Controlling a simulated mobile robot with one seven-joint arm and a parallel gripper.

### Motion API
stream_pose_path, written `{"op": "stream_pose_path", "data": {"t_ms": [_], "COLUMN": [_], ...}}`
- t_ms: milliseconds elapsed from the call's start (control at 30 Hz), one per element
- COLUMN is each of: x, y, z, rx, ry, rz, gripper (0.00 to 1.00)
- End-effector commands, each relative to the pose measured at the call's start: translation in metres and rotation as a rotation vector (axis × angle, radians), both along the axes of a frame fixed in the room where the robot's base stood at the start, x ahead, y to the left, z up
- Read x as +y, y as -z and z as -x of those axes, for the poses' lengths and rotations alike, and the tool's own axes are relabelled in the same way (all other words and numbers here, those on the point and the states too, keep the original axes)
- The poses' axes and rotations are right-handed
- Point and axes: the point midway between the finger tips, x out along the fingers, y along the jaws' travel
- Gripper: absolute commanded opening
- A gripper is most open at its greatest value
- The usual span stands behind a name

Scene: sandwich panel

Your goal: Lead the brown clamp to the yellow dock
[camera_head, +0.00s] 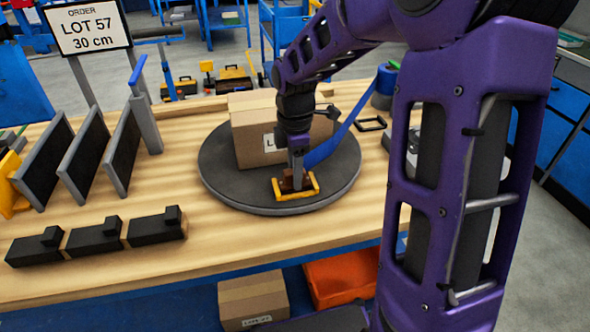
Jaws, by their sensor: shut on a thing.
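My gripper (296,176) points down over the front of a dark round turntable (228,188) and is shut on the brown clamp (287,183). The clamp is small and partly hidden by my fingers. It is at the yellow dock (312,190), a low bracket on the turntable's front part, and appears between its side posts. I cannot tell whether it is fully seated. A blue strap (335,143) runs from beside the clamp up to a blue roll (386,79) at the back right.
A cardboard box (251,128) stands on the turntable just behind my gripper. Dark upright panels (83,157) and several black blocks (96,234) are at left on the wooden table (215,247). A sign (87,27) reads "LOT 57, 30 cm". A black frame (370,124) lies at right.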

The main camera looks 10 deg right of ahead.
Motion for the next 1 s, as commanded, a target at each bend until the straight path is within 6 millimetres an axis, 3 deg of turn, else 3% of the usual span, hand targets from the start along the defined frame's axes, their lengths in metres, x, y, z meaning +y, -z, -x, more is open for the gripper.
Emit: {"op": "stream_pose_path", "data": {"t_ms": [67, 100, 300, 667, 767, 1000], "x": [0.0, 0.0, 0.0, 0.0, 0.0, 0.0], "y": [0.0, 0.0, 0.0, -0.006, -0.019, -0.075], "z": [0.0, 0.0, 0.0, 0.0, 0.0, -0.001], "rx": [0.0, 0.0, 0.0, 0.0, -0.002, -0.005], "ry": [0.0, 0.0, 0.0, 0.0, 0.0, 0.0], "rz": [0.0, 0.0, 0.0, 0.0, 0.0, 0.001], "gripper": [0.0, 0.46, 0.79, 0.79, 0.79, 0.79]}}
